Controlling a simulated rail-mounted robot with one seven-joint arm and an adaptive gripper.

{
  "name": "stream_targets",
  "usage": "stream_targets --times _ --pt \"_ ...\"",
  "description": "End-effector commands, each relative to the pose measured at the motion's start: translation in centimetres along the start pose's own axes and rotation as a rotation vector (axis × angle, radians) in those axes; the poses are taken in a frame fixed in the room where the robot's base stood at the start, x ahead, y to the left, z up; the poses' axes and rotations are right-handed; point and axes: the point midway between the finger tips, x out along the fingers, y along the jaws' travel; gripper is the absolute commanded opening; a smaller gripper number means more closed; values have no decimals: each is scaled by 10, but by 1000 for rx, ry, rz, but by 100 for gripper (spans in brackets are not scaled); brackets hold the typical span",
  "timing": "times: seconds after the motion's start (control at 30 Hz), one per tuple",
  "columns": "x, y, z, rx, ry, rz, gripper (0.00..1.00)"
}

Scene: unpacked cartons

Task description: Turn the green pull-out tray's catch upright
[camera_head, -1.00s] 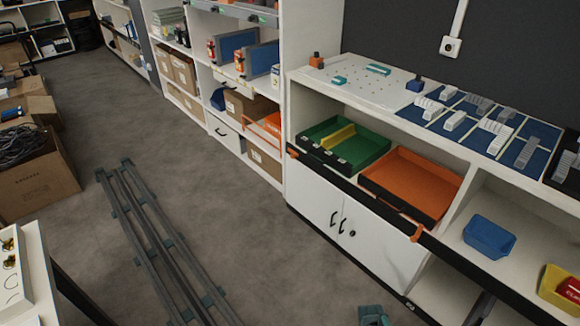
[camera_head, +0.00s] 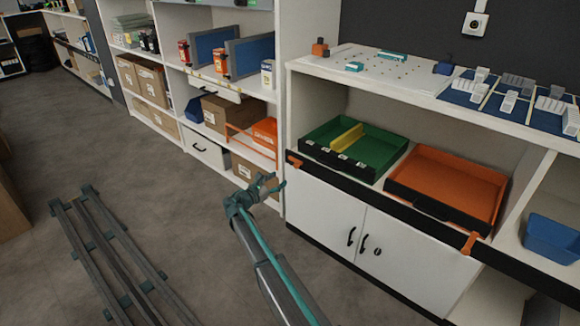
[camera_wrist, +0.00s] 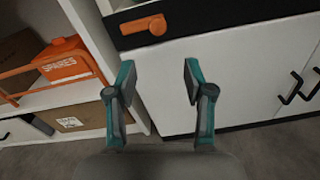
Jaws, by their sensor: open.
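The green pull-out tray (camera_head: 372,149) sits on the shelf at the middle, with a yellow divider in it and a black front. Its orange catch (camera_head: 294,160) is on the black rail below the tray's left end. In the wrist view the catch (camera_wrist: 143,25) lies nearly level along the rail, with its round end at the right. My gripper (camera_head: 275,182) is in front of the cabinet, to the left of and lower than the catch in the head view. In the wrist view my gripper (camera_wrist: 158,72) is open and empty, its fingertips apart from the catch, which shows beyond them.
An orange tray (camera_head: 450,185) is right of the green one, with a second orange catch (camera_head: 469,243) below it. White cabinet doors (camera_head: 345,226) with dark handles are under the rail. An orange SPARES box (camera_wrist: 62,58) is on the left shelf. Grey rails (camera_head: 105,255) lie on the floor.

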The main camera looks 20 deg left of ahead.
Motion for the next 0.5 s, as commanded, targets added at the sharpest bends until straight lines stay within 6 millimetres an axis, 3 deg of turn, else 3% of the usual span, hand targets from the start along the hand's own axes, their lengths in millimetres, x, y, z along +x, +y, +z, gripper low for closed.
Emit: stream_targets --times 0.1,0.27,0.5 --pt "-1 3 11 -139 -49 22 53" --pt "3 3 9 -199 -47 20 53" --pt "33 3 8 -199 -46 17 53"
